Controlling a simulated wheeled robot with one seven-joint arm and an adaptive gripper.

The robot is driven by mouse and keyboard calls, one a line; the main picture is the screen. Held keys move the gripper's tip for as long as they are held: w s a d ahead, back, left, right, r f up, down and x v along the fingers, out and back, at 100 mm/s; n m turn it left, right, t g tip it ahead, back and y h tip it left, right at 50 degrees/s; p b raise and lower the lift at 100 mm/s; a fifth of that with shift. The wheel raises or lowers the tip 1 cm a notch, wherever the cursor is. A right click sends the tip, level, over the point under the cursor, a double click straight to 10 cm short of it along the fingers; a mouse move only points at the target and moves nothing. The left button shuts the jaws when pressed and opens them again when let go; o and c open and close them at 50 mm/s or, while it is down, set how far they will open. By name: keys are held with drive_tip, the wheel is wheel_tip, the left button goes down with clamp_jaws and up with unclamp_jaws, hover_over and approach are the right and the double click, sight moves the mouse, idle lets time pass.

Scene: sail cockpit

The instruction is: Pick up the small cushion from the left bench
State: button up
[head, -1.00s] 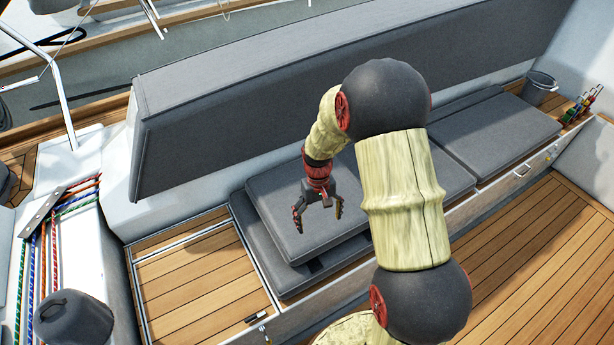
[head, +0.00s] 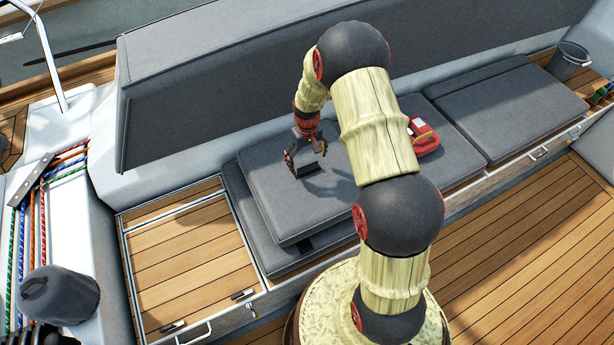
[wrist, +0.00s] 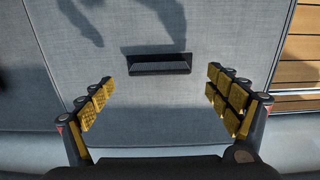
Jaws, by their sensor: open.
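The small cushion (head: 272,203) is a grey square pad. It lies on a larger grey pad (head: 247,222) on the bench, in the middle of the head view. A dark raised strip, like a handle (head: 311,170), shows on its top. The grey fabric fills most of the wrist view (wrist: 170,112), with the dark handle (wrist: 158,64) ahead of and between my fingers. My gripper (head: 305,158) is open and empty above the cushion, pointing down. Its two padded fingers (wrist: 164,92) stand wide apart. I cannot tell the exact gap to the handle. My arm hides the cushion's right part.
A tall grey backrest (head: 230,95) stands close behind my gripper. A red pouch (head: 424,138) lies to the right, beside more grey bench pads (head: 510,108). A grey bucket (head: 568,62) stands far right. Slatted wood (head: 190,255) with latches lies to the left. Wooden floor (head: 530,240) is clear.

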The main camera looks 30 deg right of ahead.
sight(307, 166)
wheel_tip(307, 166, down, 4)
drive_tip(key=shift+w+f+b, duration=0.1)
drive_tip(key=shift+f+b, duration=0.1)
drive_tip(key=shift+b, duration=0.3)
drive_tip(key=shift+c, duration=1)
drive_tip(key=c, duration=1.9)
drive_tip(key=shift+r, duration=0.1)
drive_tip(key=shift+c, duration=0.3)
drive_tip(key=shift+r, duration=0.1)
